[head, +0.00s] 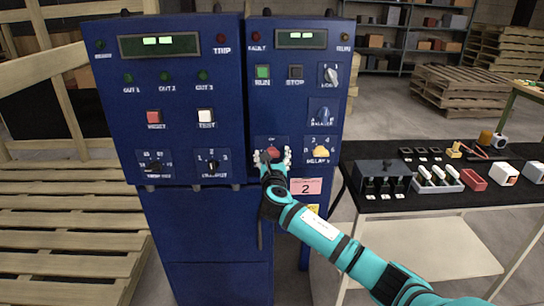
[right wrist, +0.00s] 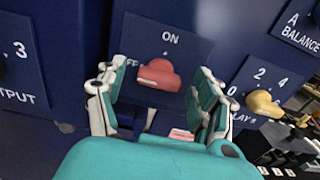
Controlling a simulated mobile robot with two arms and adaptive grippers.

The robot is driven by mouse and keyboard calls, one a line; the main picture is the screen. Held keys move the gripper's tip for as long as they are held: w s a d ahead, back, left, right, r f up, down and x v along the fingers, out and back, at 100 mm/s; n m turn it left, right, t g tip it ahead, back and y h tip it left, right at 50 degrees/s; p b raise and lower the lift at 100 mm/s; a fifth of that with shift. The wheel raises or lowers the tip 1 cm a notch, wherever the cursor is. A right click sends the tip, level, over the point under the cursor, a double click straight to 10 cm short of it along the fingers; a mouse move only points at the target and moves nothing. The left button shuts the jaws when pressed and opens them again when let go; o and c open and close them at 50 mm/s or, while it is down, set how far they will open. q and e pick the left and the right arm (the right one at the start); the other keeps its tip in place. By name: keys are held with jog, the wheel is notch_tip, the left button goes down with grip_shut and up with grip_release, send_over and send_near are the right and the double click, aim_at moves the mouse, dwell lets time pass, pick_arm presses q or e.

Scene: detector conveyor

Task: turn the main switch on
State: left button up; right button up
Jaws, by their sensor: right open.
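The main switch (right wrist: 158,74) is a red rotary knob on a dark blue plate marked ON at the top and, partly covered, OFF at the left. In the right wrist view its narrow part points left, towards the OFF lettering. In the head view the red knob (head: 272,153) sits low on the right-hand blue cabinet, partly behind my gripper. My right gripper (head: 273,158) is at the knob; its open fingers (right wrist: 158,98) stand on either side of it, with gaps visible on both sides. My left gripper is not in view.
A yellow selector knob (head: 321,153) sits just right of the switch. A dark OUTPUT knob (head: 212,166) is to its left, on the other cabinet. A black-topped table (head: 390,205) with small parts stands at right. Wooden pallets (head: 60,240) lie at left.

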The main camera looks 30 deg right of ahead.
jog(key=shift+w, duration=0.1)
jog(key=shift+c, duration=0.4)
jog(key=c, duration=1.1)
